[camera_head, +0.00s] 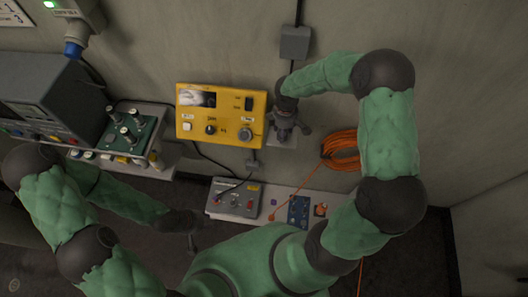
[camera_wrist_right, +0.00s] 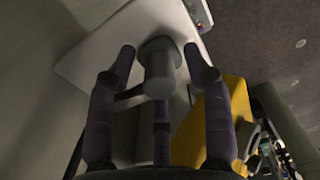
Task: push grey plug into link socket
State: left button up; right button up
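A grey plug-like cylinder with a wider round end (camera_wrist_right: 158,75) stands between the fingers of my right gripper (camera_wrist_right: 160,72) in the right wrist view. The fingers are spread, with gaps visible on both sides of it. In the head view my right gripper (camera_head: 284,124) points down beside the yellow panel and largely hides this piece. My left gripper (camera_head: 190,232) hangs dark and small at lower left, away from the panel; its finger opening is unclear. I cannot make out which fitting is the link socket.
A yellow panel (camera_head: 219,104) with knobs is on the wall. A grey wall box (camera_head: 295,42) hangs above on a cable. A grey switch box (camera_head: 234,200) sits on the low shelf. An orange cable coil (camera_head: 341,146) hangs right. A green rack (camera_head: 127,130) stands left.

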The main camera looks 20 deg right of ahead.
grip_shut()
jog(key=shift+r, duration=0.15)
jog(key=shift+r+p, duration=2.15)
jog(key=shift+r, duration=0.7)
jog(key=s+a+r+n+t+h, duration=0.2)
jog(key=a+n+t+h, duration=0.15)
jog(key=a+n, duration=0.55)
jog(key=s+a+r+n+t+h, duration=0.25)
jog(key=a+n+t, duration=0.25)
jog(key=a+n, duration=0.4)
jog(key=shift+y, duration=0.5)
jog(key=shift+s+f+x, duration=0.1)
jog(key=shift+f+x, duration=0.05)
jog(key=shift+x, duration=1.45)
jog(key=shift+s+f+x, duration=0.15)
jog(key=shift+x, duration=1.45)
